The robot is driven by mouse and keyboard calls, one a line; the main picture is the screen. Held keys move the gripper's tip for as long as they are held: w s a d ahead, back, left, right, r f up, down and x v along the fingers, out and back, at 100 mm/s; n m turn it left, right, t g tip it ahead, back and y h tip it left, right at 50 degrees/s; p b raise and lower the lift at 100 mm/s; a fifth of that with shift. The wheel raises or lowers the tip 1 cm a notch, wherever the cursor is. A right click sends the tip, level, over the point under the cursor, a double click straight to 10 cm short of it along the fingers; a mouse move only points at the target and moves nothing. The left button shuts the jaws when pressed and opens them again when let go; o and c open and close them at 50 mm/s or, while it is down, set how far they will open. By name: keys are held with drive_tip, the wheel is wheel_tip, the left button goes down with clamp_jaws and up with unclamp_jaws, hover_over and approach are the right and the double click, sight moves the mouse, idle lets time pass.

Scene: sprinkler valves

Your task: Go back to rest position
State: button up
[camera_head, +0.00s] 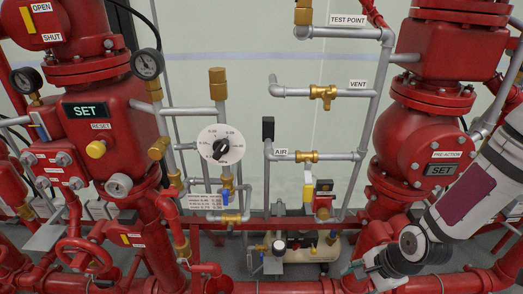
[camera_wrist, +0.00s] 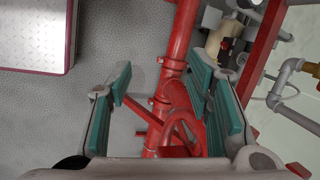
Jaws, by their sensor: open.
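My gripper (camera_wrist: 165,92) shows in the wrist view with its two teal-padded fingers spread wide and nothing between them. It also shows at the lower right of the head view (camera_head: 362,272), in front of the red pipes, at the end of my white and grey arm. In the wrist view a red handwheel (camera_wrist: 182,132) and red pipe lie beyond the fingers. I cannot tell from the picture how far they are from the fingertips.
A red valve body with a PRE-ACTION label (camera_head: 447,154) stands close beside my arm. Grey floor (camera_wrist: 110,85) shows in the wrist view.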

wheel_tip(320, 180, up, 19)
drive_tip(key=s+d+n+h+p, duration=0.1)
drive_tip(key=s+d+n+h, duration=0.2)
drive_tip(key=n, duration=0.4)
drive_tip(key=s+a+r+n, duration=0.2)
drive_tip(key=s+r, duration=0.1)
drive_tip(key=r, duration=0.2)
drive_tip(key=s+a+r+n+t+p, duration=0.1)
drive_tip(key=s+a+r+n, duration=0.2)
drive_tip(key=r, duration=0.3)
drive_tip(key=s+a+r+n, duration=0.3)
drive_tip(key=s+r, duration=0.2)
drive_tip(key=shift+r+t, duration=0.2)
drive_tip(key=shift+t, duration=0.1)
drive_tip(key=shift+s, duration=0.1)
